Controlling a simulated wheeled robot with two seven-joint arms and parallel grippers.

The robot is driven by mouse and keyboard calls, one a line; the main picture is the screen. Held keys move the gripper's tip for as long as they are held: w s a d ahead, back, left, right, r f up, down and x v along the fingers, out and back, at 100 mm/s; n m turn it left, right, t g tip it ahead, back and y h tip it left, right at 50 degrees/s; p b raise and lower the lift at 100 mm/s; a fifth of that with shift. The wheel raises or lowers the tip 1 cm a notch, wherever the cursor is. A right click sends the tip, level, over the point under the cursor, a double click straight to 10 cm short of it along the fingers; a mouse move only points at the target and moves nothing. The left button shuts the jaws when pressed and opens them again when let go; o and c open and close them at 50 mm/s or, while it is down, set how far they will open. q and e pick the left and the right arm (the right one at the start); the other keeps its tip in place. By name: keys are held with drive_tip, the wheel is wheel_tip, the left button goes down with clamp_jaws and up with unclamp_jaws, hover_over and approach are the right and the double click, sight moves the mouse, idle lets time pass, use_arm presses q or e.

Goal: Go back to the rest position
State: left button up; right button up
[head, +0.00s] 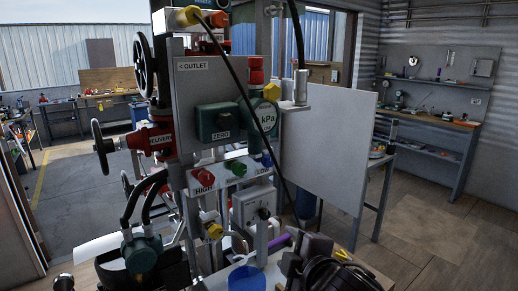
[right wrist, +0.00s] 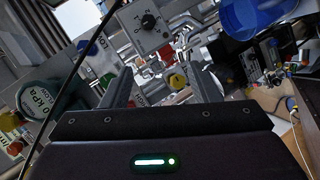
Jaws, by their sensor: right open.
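My right gripper (head: 306,250) is at the bottom of the head view, low in front of the valve rig. In the right wrist view its two fingers (right wrist: 165,85) stand wide apart, with nothing held between them. The rig's grey panel (head: 205,85) carries a green kPa gauge (head: 263,116) and a green ZERO box (head: 217,123). A black handwheel (head: 143,65) is at the panel's upper left and another (head: 102,146) is lower left by a red valve body (head: 150,140). My left gripper is not clearly visible.
A blue container (head: 246,279) is left of my right gripper; a blue container also shows in the right wrist view (right wrist: 245,18). A black hose (head: 236,75) hangs across the panel. A white board (head: 328,145) stands to the right. Workbenches line the back; the right floor (head: 430,225) is clear.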

drive_tip(key=s+d+f+m+g+h, duration=0.2)
drive_tip(key=s+d+f+m+g, duration=0.45)
drive_tip(key=s+f, duration=0.5)
drive_tip(key=s+d+f+m+g+h, duration=0.25)
drive_tip(key=s+d+f+m, duration=0.45)
drive_tip(key=s+f+m, duration=0.4)
wheel_tip(320, 180, down, 33)
drive_tip(key=s+n+g, duration=0.1)
drive_tip(key=n+g, duration=0.1)
drive_tip(key=s+d+f+g+b, duration=0.1)
drive_tip(key=s+d+f, duration=0.2)
drive_tip(key=s+f, duration=1.4)
drive_tip(key=shift+s+d+f, duration=0.2)
drive_tip(key=shift+s+f, duration=0.15)
drive_tip(key=shift+s, duration=0.75)
